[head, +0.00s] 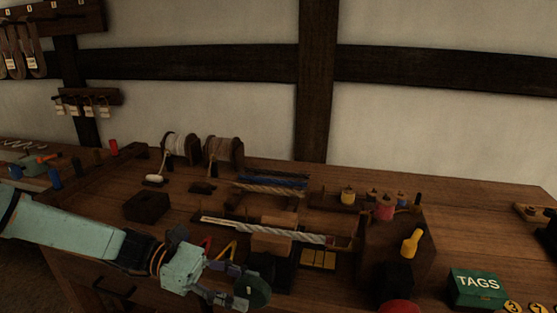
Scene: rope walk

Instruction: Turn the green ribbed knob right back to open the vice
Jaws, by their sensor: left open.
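The green ribbed knob (257,291) shows as a dark green disc at the lower middle of the head view. The dark vice (268,264) stands just behind it, below a wooden block (271,241). A pale laid rope (270,231) runs across at the block. My left gripper (236,286) comes in from the left with its fingers apart, at the knob's left side. One finger is above and one below, and they overlap the knob's left edge in view. I cannot tell whether they touch it. The vice jaws' gap is too dark to judge. My right gripper is not in view.
A dark wooden block (147,206) sits on the bench behind my left arm. Rope spools (222,152) stand at the back.

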